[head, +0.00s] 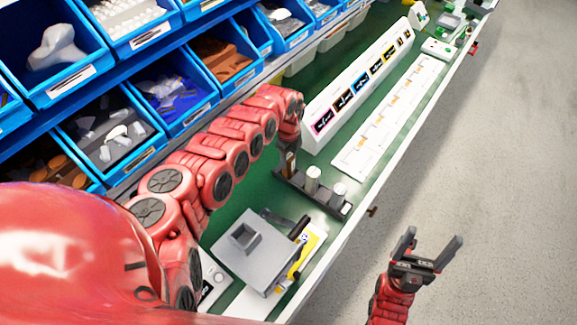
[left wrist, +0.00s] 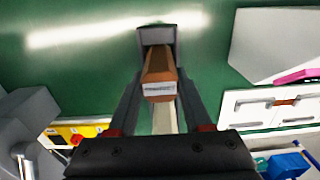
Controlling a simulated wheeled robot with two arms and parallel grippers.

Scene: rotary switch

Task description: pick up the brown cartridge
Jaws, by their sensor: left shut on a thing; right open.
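The brown cartridge (left wrist: 158,70) sits between the two fingers of my left gripper (left wrist: 160,85) in the left wrist view, its pale label facing the camera. My left gripper is shut on it. In the head view the cartridge (head: 290,162) shows as a small brown patch below my left gripper (head: 289,153), at the left end of a dark rack (head: 325,203). Its lower end is hidden, so I cannot tell whether it touches the rack. My right gripper (head: 427,254) is open and empty, out over the floor.
A grey box-like fixture (head: 247,245) is nearer. A long white panel (head: 360,90) and a white strip (head: 385,120) lie beyond. Blue bins (head: 180,90) line the left.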

